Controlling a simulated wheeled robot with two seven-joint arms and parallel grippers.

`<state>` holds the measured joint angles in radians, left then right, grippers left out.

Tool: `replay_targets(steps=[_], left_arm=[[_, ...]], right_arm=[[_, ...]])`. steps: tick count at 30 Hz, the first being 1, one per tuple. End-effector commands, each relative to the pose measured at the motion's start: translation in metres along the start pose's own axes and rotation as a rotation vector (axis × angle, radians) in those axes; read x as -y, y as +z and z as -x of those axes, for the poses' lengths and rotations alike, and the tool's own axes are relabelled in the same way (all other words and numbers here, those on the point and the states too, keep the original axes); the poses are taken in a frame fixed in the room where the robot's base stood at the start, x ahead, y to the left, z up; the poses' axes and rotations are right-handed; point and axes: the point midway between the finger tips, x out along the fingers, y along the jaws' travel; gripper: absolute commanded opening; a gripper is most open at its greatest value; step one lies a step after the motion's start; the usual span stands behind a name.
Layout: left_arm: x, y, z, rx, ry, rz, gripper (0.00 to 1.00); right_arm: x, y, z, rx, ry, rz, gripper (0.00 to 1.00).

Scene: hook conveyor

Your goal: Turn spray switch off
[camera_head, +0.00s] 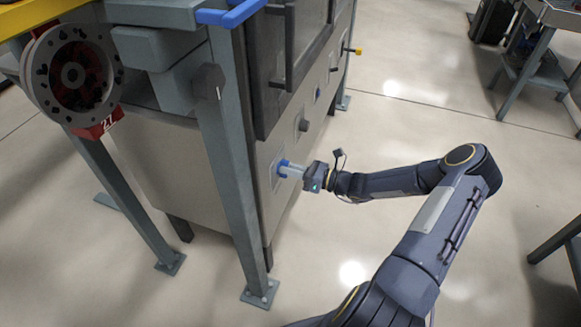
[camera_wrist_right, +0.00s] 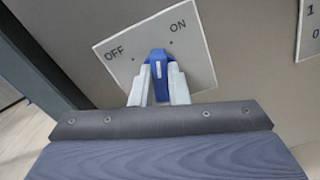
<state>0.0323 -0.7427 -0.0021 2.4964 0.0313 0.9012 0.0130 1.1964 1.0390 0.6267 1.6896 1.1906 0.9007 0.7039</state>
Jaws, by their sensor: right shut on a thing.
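The spray switch is a blue knob (camera_wrist_right: 157,68) on a white plate (camera_wrist_right: 205,65) marked OFF on the left and ON on the right. The plate looks tilted in the wrist view. My right gripper (camera_wrist_right: 158,85) is shut on the knob, one pale finger on each side. The knob's white mark points roughly up the picture, between the two labels' dots. In the head view the right gripper (camera_head: 291,170) reaches left to the knob (camera_head: 282,168) on the machine's side panel. My left gripper is not in view.
The machine's grey panel (camera_head: 180,170) carries more switches (camera_head: 303,125) farther back along it, and a yellow one (camera_head: 354,51) sticks out at the far end. A grey leg (camera_head: 235,180) stands left of the gripper.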

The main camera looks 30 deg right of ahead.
Motion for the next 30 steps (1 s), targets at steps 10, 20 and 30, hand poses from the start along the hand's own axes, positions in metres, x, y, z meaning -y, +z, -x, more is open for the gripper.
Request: replay_targets(steps=[10, 20, 30], left_arm=[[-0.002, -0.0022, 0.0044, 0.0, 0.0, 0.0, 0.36], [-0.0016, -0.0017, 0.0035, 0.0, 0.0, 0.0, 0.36], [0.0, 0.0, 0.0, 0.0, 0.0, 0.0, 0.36]], right_arm=[[-0.0012, -0.001, 0.0004, -0.003, 0.0, 0.327, 0.0], [-0.0018, -0.0023, 0.0006, -0.003, 0.0, 0.64, 0.0], [-0.0022, -0.0033, 0.0007, -0.002, 0.0, 0.928, 0.0]])
